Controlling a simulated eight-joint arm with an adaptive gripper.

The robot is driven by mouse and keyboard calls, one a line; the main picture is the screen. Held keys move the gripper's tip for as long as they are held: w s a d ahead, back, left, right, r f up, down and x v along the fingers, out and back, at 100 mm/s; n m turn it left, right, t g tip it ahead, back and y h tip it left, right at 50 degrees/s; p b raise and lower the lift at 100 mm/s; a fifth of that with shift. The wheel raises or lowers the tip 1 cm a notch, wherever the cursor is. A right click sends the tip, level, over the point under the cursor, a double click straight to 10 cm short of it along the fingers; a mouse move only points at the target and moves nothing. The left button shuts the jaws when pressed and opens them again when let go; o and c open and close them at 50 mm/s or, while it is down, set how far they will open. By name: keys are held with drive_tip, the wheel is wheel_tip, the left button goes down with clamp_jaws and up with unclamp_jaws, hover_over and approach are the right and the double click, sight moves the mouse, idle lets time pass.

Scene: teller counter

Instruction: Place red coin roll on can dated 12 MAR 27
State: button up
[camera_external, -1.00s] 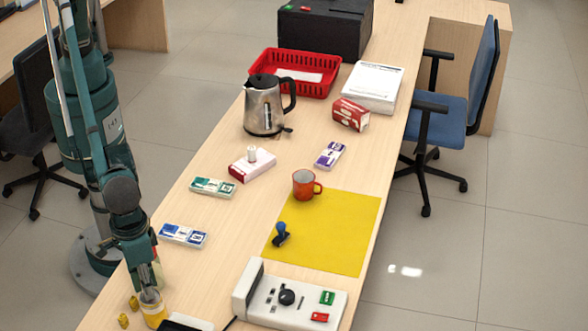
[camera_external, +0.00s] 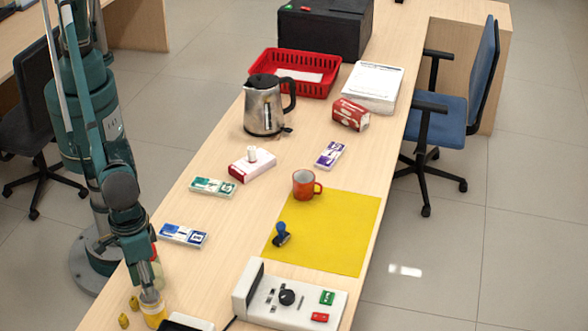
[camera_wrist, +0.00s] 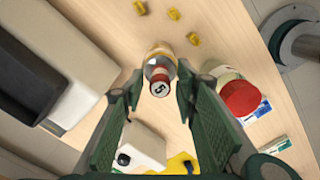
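My gripper (camera_wrist: 160,88) is open, its two green fingers standing either side of a short upright cylinder (camera_wrist: 159,88) with a red side and a pale top marked with what looks like a 5. It appears to be the red coin roll. Gaps show between it and both fingers. It seems to stand on a silver and yellow can-like thing (camera_wrist: 162,54); any date there is not readable. In the external view, the yellow-banded can (camera_external: 154,316) is just below my gripper (camera_external: 149,296), near the counter's left edge. The roll cannot be made out there.
A red-lidded jar (camera_wrist: 240,97) stands close on the right in the wrist view. Several small yellow pieces (camera_wrist: 173,14) lie beyond the can. A white device (camera_external: 293,299), yellow mat (camera_external: 338,235), orange mug (camera_external: 304,183) and kettle (camera_external: 264,108) are farther along the counter.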

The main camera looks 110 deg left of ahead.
wheel_tip(320, 180, up, 11)
drive_tip(key=shift+f, duration=0.1)
idle(0.4)
drive_tip(key=shift+a, duration=0.1)
idle(0.7)
